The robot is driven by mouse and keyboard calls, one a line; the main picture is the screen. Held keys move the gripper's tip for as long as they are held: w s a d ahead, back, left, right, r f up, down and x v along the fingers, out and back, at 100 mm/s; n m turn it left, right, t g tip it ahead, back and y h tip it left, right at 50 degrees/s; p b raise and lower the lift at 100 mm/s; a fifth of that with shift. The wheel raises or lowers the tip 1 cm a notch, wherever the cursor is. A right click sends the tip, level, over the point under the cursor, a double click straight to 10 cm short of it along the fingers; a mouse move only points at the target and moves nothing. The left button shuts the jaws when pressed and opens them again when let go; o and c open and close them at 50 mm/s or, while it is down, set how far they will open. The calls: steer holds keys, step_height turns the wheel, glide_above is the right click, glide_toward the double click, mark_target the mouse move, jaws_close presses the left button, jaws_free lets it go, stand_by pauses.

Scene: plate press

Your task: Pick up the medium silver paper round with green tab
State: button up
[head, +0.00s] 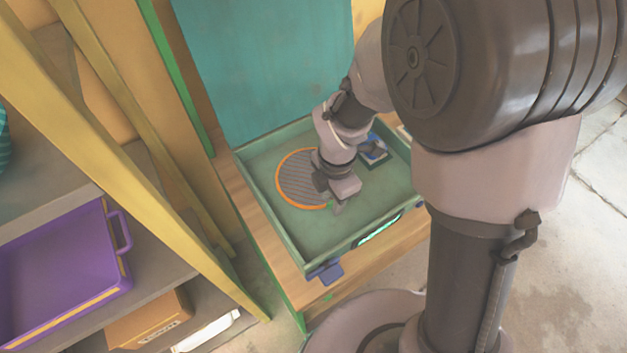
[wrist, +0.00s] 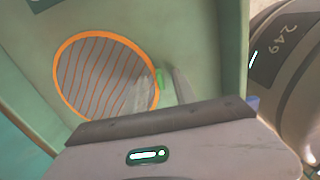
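The paper round (head: 298,178) lies flat in a shallow green tray (head: 262,206). It is grey and striped with an orange rim, and it also shows in the wrist view (wrist: 92,72). A small green tab (wrist: 160,78) shows at its right edge in the wrist view. My gripper (head: 330,203) is low in the tray, over the near right edge of the round. In the wrist view my gripper (wrist: 161,88) is open, with its two fingers apart on either side of the tab. I cannot tell whether either finger touches it.
A small blue and dark item (head: 374,151) sits in the tray behind my gripper. A teal panel (head: 265,65) stands upright behind the tray. Wooden shelving at left holds a purple bin (head: 65,262) and a cardboard box (head: 148,318). The tray walls are close around my gripper.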

steer(key=shift+r, duration=0.1)
jaws_close()
